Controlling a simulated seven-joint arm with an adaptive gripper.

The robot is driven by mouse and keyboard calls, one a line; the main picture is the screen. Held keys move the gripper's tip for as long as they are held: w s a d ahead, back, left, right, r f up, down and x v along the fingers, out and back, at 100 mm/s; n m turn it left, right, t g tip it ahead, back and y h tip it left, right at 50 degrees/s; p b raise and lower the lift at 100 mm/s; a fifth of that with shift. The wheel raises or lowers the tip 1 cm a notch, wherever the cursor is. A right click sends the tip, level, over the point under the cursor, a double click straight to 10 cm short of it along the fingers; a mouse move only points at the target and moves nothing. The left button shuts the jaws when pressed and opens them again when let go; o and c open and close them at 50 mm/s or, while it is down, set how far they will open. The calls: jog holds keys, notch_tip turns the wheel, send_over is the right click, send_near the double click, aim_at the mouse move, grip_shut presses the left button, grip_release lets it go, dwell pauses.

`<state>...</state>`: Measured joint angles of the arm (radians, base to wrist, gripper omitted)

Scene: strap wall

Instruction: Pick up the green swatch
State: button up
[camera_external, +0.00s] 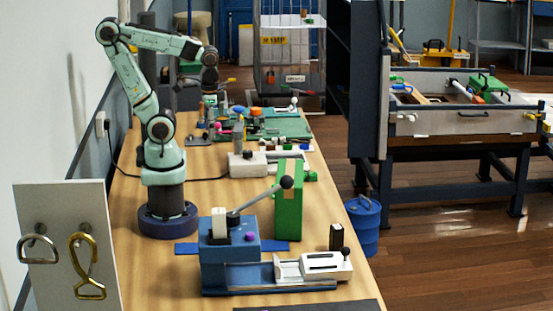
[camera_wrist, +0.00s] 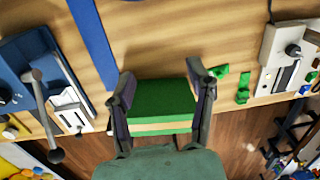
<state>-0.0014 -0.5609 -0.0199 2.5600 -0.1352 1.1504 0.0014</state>
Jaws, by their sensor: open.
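A green block with a tan band (camera_external: 288,205) stands upright near the table's right edge, beside the blue lever machine. It is the largest green thing near my gripper. I cannot tell for sure that it is the swatch. In the wrist view the green block (camera_wrist: 162,97) appears between the two fingers of my gripper (camera_wrist: 160,73). The fingers are spread and hold nothing. In the external view my gripper (camera_external: 210,84) is small and high above the table, well clear of the block. Small green pieces (camera_wrist: 243,88) lie to the right of the block in the wrist view.
The blue lever machine (camera_external: 230,262) with its raised lever stands left of the block. A pale switch box (camera_external: 248,164) sits farther back. A blue drum (camera_external: 363,225) stands on the floor past the table edge. Bare wood (camera_external: 150,265) lies at the left.

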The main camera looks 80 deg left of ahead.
jog(key=w+a+n+t, duration=0.2)
jog(key=w+n, duration=0.7)
jog(key=n, duration=0.3)
jog(key=w+a+n+t, duration=0.2)
jog(key=w+n, duration=0.8)
jog(key=n, duration=0.1)
jog(key=w+a+f+n+g, duration=0.1)
jog(key=w+a+f+n, duration=0.15)
jog(key=a+f, duration=0.2)
jog(key=w+a+f+n+g, duration=0.1)
jog(key=a+f+n, duration=0.3)
jog(key=f, duration=0.2)
jog(key=shift+n+g+h, duration=0.5)
jog(key=shift+n+g, duration=0.25)
jog(key=shift+g, duration=0.15)
jog(key=s+a+f, duration=0.1)
jog(key=f, duration=0.1)
jog(key=s+a+f, duration=0.1)
jog(key=f, duration=0.2)
jog(key=s+a+f, duration=0.2)
jog(key=shift+s+f, duration=0.1)
jog(key=shift+f, duration=0.3)
notch_tip(320, 180, down, 6)
grip_shut()
